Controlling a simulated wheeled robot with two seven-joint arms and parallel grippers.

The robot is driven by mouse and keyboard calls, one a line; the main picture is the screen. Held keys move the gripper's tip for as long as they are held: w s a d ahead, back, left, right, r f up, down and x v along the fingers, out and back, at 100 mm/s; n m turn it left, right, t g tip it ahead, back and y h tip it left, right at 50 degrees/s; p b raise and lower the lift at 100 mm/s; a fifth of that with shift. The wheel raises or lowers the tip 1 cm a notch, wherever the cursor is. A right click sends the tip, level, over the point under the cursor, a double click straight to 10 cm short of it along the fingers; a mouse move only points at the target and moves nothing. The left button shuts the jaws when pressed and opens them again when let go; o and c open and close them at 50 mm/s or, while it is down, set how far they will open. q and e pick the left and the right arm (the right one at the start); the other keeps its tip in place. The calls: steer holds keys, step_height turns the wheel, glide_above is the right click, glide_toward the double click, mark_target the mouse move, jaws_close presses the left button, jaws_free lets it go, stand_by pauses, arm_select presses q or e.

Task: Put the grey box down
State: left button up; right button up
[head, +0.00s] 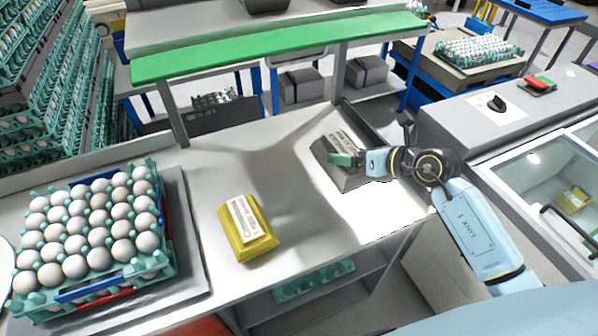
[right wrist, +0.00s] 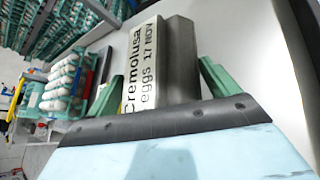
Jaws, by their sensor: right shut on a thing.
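The grey box (head: 348,178) is at the back right of the white table (head: 190,165), with a white label on it. My right gripper (head: 345,160) reaches it from the right, its green fingers at the box. In the right wrist view the grey box (right wrist: 183,60) sits between the two green fingers (right wrist: 160,90), and its label reads "Cremolusa eggs 17 NOV". The gripper is shut on the box. I cannot tell whether the box's underside touches the table. My left gripper is not in view.
A yellow box (head: 262,243) with a label lies mid-table. A teal tray stack of white eggs (head: 165,262) stands at the left. A green-edged shelf (head: 280,48) runs behind the table. The table between the yellow and grey boxes is clear.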

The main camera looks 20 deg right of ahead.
steer(key=f, duration=0.3)
steer(key=f+b, duration=0.1)
steer(key=f, duration=0.2)
steer(key=shift+w+d, duration=0.15)
steer(key=shift+d, duration=0.05)
step_height(320, 180, down, 4)
steer(key=shift+f+b, duration=0.15)
steer(key=shift+b, duration=0.5)
steer(key=o, duration=1.5)
steer(key=shift+f, duration=0.1)
steer(key=p+v, duration=0.1)
steer(key=v, duration=1.1)
